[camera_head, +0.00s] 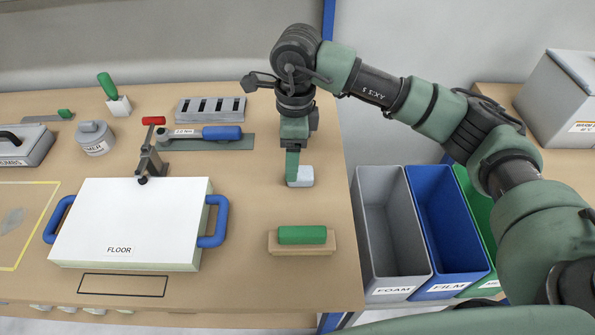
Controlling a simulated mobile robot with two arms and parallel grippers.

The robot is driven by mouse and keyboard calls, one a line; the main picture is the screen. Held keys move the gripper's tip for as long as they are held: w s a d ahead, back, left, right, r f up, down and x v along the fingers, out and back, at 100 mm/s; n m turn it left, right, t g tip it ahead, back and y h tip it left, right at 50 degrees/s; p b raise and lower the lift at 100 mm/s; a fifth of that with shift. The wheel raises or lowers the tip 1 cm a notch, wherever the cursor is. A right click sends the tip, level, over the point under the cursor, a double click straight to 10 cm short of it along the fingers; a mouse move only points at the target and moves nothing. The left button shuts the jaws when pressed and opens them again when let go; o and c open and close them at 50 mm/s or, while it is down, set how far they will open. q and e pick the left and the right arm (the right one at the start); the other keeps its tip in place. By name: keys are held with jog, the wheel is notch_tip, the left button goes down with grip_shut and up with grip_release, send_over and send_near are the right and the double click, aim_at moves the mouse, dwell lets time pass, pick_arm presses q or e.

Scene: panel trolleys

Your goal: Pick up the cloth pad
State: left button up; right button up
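A small pale grey-white pad (306,177), which looks like the cloth pad, lies on the wooden bench near its right side. My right gripper (293,182) points straight down at it. Its green fingers reach the pad's left part and hide some of it. Only one finger face shows clearly, so I cannot tell whether the fingers are closed on the pad. The pad appears to rest on the bench top. My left gripper is not in view.
A green-topped wooden block (302,235) lies in front of the pad. A white FLOOR panel (135,220) with blue handles lies to the left. A blue-handled tool (222,132) is behind left. Grey FOAM (385,225) and blue FILM (450,235) bins stand off the bench's right edge.

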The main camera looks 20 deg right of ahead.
aim_at(300, 171)
jog(key=shift+w+d+h, duration=0.2)
jog(key=shift+d+h, duration=0.2)
jog(key=shift+d, duration=0.4)
jog(key=shift+d+f, duration=0.1)
jog(key=shift+f, duration=0.2)
jog(key=shift+f+p, duration=0.4)
jog(key=shift+f, duration=0.45)
jog(key=f, duration=0.1)
jog(key=f+p, duration=0.1)
jog(key=f, duration=0.2)
jog(key=shift+w+d+f, duration=0.15)
jog(key=shift+d+f, duration=0.1)
jog(key=shift+d, duration=0.05)
jog(key=shift+f, duration=0.35)
jog(key=c, duration=1.4)
jog(key=shift+c, duration=0.2)
jog(key=shift+r, duration=0.15)
